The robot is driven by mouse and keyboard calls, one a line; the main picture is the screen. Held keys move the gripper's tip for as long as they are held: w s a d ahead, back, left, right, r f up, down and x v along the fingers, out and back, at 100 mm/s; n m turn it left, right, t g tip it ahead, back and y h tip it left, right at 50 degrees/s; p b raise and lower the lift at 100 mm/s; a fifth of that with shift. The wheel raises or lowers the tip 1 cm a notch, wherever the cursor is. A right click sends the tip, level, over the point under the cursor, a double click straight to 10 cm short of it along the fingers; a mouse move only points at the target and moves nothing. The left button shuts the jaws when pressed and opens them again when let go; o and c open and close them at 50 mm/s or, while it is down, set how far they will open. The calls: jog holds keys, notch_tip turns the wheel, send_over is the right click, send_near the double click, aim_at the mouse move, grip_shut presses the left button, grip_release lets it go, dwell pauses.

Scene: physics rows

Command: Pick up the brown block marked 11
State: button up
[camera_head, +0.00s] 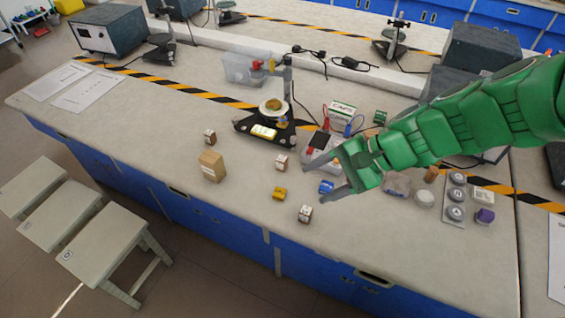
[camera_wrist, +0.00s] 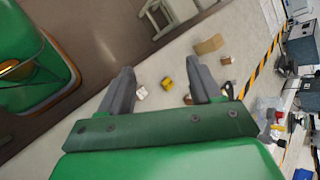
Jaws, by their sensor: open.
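Several small brown blocks with white printed faces stand on the bench; I cannot read which is marked 11. In the head view one block (camera_head: 305,213) is near the front edge, a second block (camera_head: 282,162) is farther back, and a third block (camera_head: 210,136) is at the left. My gripper (camera_head: 316,186) is open and empty, reaching in from the right above the bench. In the wrist view my gripper (camera_wrist: 158,66) shows its two grey fingers apart, with a white-faced block (camera_wrist: 142,92) near the left finger and a small brown block (camera_wrist: 226,60) beyond the right one.
A larger tan box (camera_head: 212,166), a yellow piece (camera_head: 279,193) and a blue piece (camera_head: 326,187) lie nearby. A black scale-like stand (camera_head: 264,130) is behind. Jars and a grey strip of weights (camera_head: 454,200) are at right. The front left bench is clear.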

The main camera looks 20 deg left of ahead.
jog(key=w+a+f+m+y, duration=0.2)
jog(key=w+a+m+y, duration=0.1)
jog(key=w+a, duration=0.25)
jog(key=m+t+y, duration=0.2)
jog(key=m+t, duration=0.2)
jog(key=m, duration=0.8)
send_near(283, 159)
jog(key=x, duration=0.3)
jog(key=shift+s+a+f, duration=0.15)
jog(key=shift+s+f, duration=0.05)
jog(key=shift+s, duration=0.1)
jog(key=shift+w+x, duration=0.15)
jog(key=shift+x, duration=1.8)
jog(key=shift+w+x, duration=0.2)
jog(key=shift+x, duration=1.75)
jog(key=shift+a+r, duration=0.1)
jog(key=shift+r, duration=0.05)
jog(key=shift+c, duration=0.5)
jog(key=c, duration=1)
